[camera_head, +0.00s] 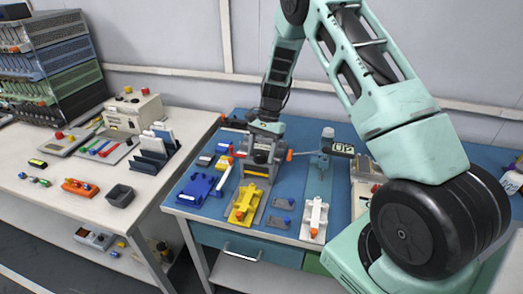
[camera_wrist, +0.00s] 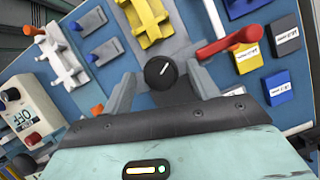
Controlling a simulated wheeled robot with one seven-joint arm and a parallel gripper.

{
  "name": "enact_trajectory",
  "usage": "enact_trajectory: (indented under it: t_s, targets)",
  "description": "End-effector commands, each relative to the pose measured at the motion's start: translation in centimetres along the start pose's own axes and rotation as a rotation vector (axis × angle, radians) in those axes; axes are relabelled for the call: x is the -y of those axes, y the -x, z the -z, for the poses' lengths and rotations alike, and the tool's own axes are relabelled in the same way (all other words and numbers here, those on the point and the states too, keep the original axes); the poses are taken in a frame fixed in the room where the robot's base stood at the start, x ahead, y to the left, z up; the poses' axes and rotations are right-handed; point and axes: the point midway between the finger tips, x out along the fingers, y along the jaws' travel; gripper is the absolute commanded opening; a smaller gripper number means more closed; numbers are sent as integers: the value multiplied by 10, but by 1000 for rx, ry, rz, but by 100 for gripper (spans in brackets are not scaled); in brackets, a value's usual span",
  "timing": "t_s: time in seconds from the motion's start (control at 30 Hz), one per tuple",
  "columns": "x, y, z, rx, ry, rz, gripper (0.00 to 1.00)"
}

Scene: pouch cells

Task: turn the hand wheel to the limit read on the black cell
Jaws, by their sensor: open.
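My gripper (camera_wrist: 163,85) is open in the wrist view, with one finger on each side of a round black knob (camera_wrist: 160,72) with a white pointer line. The knob may be the hand wheel. I cannot tell whether the fingers touch it. In the head view my gripper (camera_head: 262,148) is over the grey fixture behind the yellow holder. A black cell (camera_wrist: 286,36) with a white label lies at the right of the wrist view; its print is too small to read. A yellow cell (camera_wrist: 248,58) and a blue cell (camera_wrist: 279,88), both labelled, lie near it.
A red lever (camera_wrist: 235,43) sticks out close to the right finger. A yellow holder (camera_head: 243,204), a blue holder (camera_head: 199,188) and a white holder (camera_head: 314,218) stand on the blue mat.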

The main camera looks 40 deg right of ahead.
Motion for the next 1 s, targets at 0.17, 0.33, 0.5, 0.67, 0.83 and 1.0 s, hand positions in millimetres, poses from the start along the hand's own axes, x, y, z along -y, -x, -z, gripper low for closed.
enact_trajectory:
  t_s: [0.17, 0.33, 0.5, 0.67, 0.83, 1.0]
  targets:
    - [0, 7, 1, -1, 1, 1, 59]
    - [1, 36, 1, -3, 0, 3, 59]
    - [1, 76, 2, -3, 1, 4, 59]
    - [0, 114, 2, -4, 0, 4, 59]
    - [0, 147, 1, -3, 1, 2, 59]
    - [0, 167, 1, -1, 0, 1, 59]
